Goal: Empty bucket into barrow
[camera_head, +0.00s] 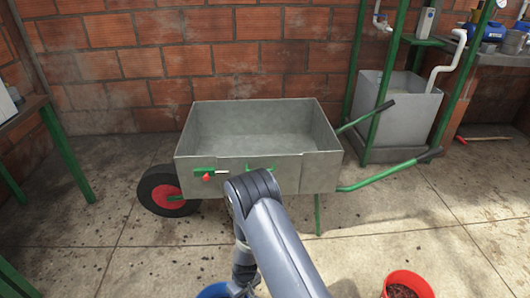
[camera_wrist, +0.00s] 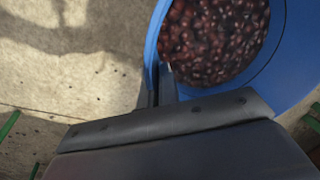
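The grey metal barrow (camera_head: 240,174) stands in the middle of the head view, and its tray looks empty. A blue bucket (camera_head: 214,291) is cut off at the bottom edge of the head view, below my arm. In the wrist view the blue bucket (camera_wrist: 290,75) is filled with dark red-brown cherries (camera_wrist: 212,40). My gripper (camera_wrist: 160,85) is at the bucket's rim, with its narrow fingers close together on either side of the wall. It appears shut on the rim. Whether the bucket touches the floor is hidden.
A red bucket (camera_head: 408,283) with dark contents stands at the bottom right. The barrow has a black wheel (camera_head: 160,191) at left and green handles (camera_head: 390,174) at right. A grey tank (camera_head: 400,112) stands behind. A brick wall (camera_head: 215,50) closes the back. Floor is open at left.

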